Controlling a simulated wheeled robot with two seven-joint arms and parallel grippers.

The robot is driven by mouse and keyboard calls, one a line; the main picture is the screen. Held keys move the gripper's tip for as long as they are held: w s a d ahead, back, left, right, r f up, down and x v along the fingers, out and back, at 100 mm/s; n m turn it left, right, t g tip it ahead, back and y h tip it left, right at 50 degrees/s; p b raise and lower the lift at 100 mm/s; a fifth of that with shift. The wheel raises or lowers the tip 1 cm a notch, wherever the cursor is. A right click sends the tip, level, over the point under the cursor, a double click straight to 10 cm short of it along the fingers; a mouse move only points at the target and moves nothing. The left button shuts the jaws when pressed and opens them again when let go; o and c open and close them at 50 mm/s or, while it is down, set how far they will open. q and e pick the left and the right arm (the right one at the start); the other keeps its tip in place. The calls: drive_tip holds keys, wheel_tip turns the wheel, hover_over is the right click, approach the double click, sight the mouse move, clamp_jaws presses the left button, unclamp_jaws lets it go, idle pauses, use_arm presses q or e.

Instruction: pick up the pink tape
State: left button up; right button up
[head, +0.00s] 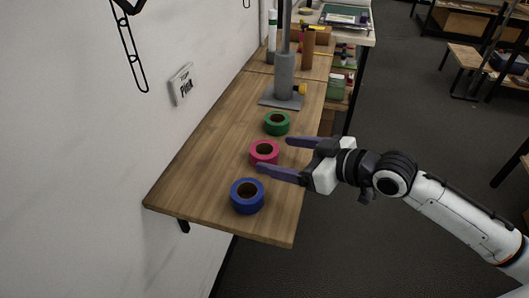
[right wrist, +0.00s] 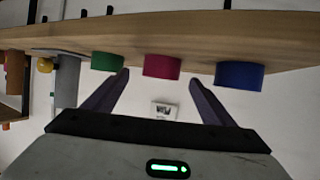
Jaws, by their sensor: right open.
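The pink tape (head: 264,152) lies flat on the wooden shelf, between the green tape (head: 277,123) behind it and the blue tape (head: 247,196) in front. My right gripper (head: 273,154) is open, its dark fingers pointing left toward the pink tape. In the right wrist view the pink tape (right wrist: 162,66) shows between the two fingertips (right wrist: 160,79), with the green tape (right wrist: 107,61) and blue tape (right wrist: 239,75) to either side. I cannot tell whether a finger touches any tape. My left gripper is not in view.
A grey stand (head: 283,80) rises from the shelf behind the tapes. The shelf's front left part is bare. Open floor lies to the right.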

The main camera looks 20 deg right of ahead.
sight(256, 150)
drive_tip(key=shift+x, duration=1.95)
drive_tip(key=shift+s+a, duration=0.1)
drive_tip(key=c, duration=1.2)
